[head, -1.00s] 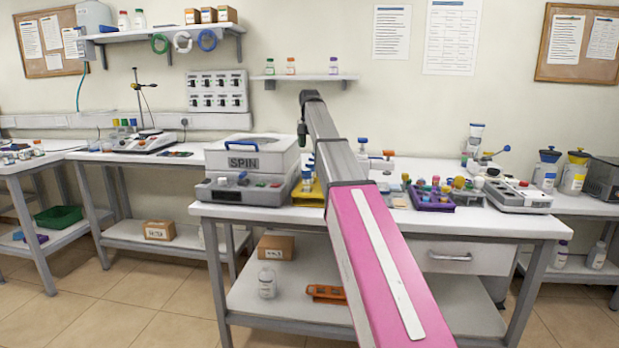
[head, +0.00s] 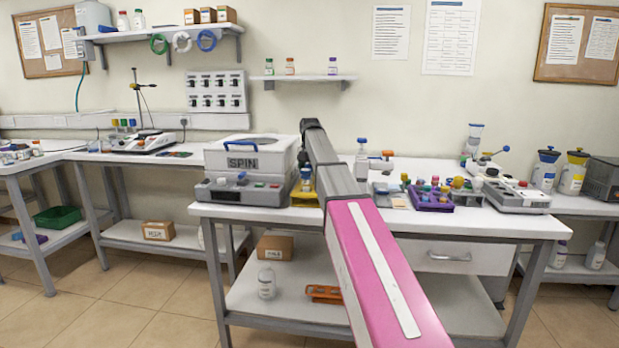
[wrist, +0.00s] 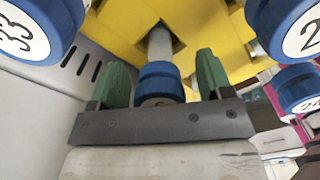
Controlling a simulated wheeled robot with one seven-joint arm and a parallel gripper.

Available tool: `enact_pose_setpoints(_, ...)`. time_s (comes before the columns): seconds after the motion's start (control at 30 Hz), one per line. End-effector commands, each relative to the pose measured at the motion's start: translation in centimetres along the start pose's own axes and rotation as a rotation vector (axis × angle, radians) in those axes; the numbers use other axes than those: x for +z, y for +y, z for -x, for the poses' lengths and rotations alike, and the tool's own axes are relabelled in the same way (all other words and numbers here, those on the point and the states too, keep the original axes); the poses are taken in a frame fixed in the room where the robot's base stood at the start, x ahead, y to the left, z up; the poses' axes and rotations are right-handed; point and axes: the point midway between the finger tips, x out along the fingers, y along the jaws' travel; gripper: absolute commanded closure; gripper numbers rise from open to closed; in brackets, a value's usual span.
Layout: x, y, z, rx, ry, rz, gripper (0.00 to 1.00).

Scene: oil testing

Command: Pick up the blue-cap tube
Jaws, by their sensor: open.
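A blue-cap tube (wrist: 161,76) with a pale body stands in a hole of the yellow rack (wrist: 105,22) in the wrist view. My gripper (wrist: 160,72) is open, with one green finger on each side of this blue cap. I cannot tell whether either finger touches it. The number on this cap is mostly hidden by the gripper's dark bar. The yellow rack also shows in the head view (head: 303,200), partly hidden behind my arm, and my gripper is hidden there.
Other blue caps with white number labels crowd the wrist view: one at upper left (wrist: 30,30), one at upper right (wrist: 290,28) and one at right (wrist: 298,90). The SPIN machine (head: 250,160) stands left of the rack, and a purple rack (head: 430,203) stands to the right.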

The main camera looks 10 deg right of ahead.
Motion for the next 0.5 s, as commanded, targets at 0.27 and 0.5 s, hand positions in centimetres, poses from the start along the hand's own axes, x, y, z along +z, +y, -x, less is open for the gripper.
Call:
enact_pose_setpoints(0.27,0.01,0.03,-0.01,0.000,0.000,0.000,0.57)
enact_pose_setpoints(0.5,0.01,0.03,0.01,0.000,0.000,0.000,0.83)
